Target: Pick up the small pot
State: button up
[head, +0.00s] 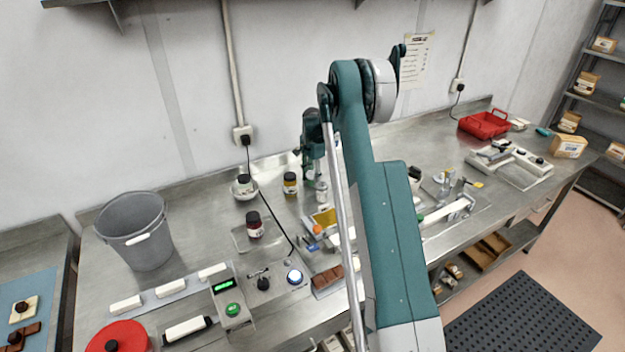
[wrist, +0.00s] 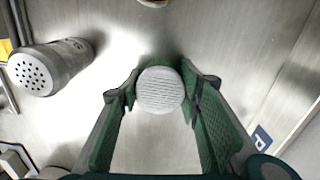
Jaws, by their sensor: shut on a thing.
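In the wrist view my gripper (wrist: 160,82) has its two green-padded fingers closed on either side of a small round pot (wrist: 160,92), seen from above with a pale, ribbed top. The fingers touch it left and right; its sides and base are mostly hidden. In the head view my gripper (head: 311,168) points down over the middle of the steel bench, and the arm hides part of that area. I cannot tell whether the pot is clear of the bench.
In the head view a yellow-labelled jar (head: 290,184) stands just left of the gripper, and a dark jar (head: 254,225) nearer. A grey bucket (head: 135,232) stands far left.

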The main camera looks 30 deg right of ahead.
aim_at(312, 173)
jog(key=shift+r, duration=0.1)
jog(key=shift+r, duration=4.95)
